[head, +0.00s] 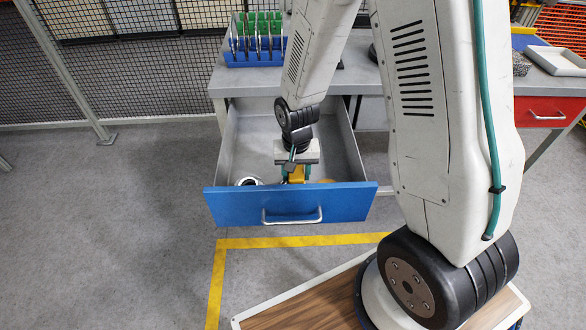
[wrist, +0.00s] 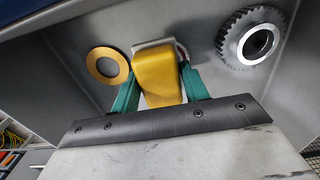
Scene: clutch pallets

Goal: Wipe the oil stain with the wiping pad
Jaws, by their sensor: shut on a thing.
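My gripper (wrist: 161,85) is inside an open drawer, with its two green fingers shut on a yellow block-like thing (wrist: 157,75) with a pale edge at its far side, which looks like the wiping pad. In the head view the yellow thing (head: 297,174) shows low in the drawer below my gripper (head: 296,170). I cannot tell whether it touches the drawer floor. No oil stain can be made out in either view.
The blue-fronted drawer (head: 290,205) stands pulled out under the grey workbench (head: 222,82). Inside are a toothed metal gear (wrist: 249,38) and a yellow ring (wrist: 107,66), close on either side. A blue rack (head: 240,58) with discs stands on the bench.

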